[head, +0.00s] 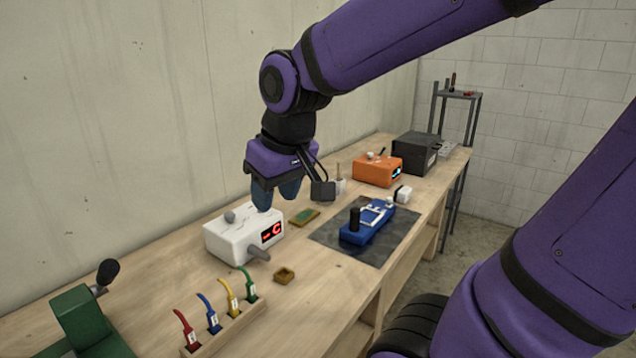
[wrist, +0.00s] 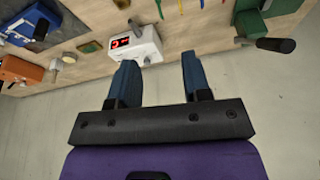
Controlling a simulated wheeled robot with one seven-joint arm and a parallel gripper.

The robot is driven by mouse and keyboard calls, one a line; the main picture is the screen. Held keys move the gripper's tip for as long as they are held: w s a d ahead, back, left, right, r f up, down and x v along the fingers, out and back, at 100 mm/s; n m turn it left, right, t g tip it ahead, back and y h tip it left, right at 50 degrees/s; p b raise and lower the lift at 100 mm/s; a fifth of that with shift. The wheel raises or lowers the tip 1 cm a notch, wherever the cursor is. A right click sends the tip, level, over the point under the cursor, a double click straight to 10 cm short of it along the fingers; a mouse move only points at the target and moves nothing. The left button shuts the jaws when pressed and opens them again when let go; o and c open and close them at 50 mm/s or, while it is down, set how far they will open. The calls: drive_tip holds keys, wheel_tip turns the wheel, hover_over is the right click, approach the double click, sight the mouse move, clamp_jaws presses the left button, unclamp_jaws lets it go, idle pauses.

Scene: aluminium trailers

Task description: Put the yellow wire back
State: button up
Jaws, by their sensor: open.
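The yellow wire (head: 231,298) stands in a wooden holder (head: 240,325) at the front of the bench, between the blue wire (head: 209,313) and the green wire (head: 248,284); a red wire (head: 187,331) is at the left end. Each wire has a white tag at its lower part. My gripper (head: 262,205) is open and empty, pointing down above the white box with a red display (head: 228,238), well back from the wires. In the wrist view my gripper's blue fingers (wrist: 160,78) are apart with nothing between them, and the wires show only partly at the top edge.
A green device with a black handle (head: 85,318) stands at the near left. A blue tool (head: 366,226) rests on a dark mat (head: 330,236). An orange box (head: 377,169) and a black box (head: 415,152) stand farther back.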

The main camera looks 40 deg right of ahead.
drive_tip(key=s+d+r+t, duration=0.1)
drive_tip(key=s+r, duration=0.2)
drive_tip(key=s, duration=0.5)
drive_tip(key=shift+s+d+r+m+t, duration=0.2)
drive_tip(key=shift+d+r+m+t, duration=0.1)
drive_tip(key=shift+r+m, duration=0.1)
idle(0.6)
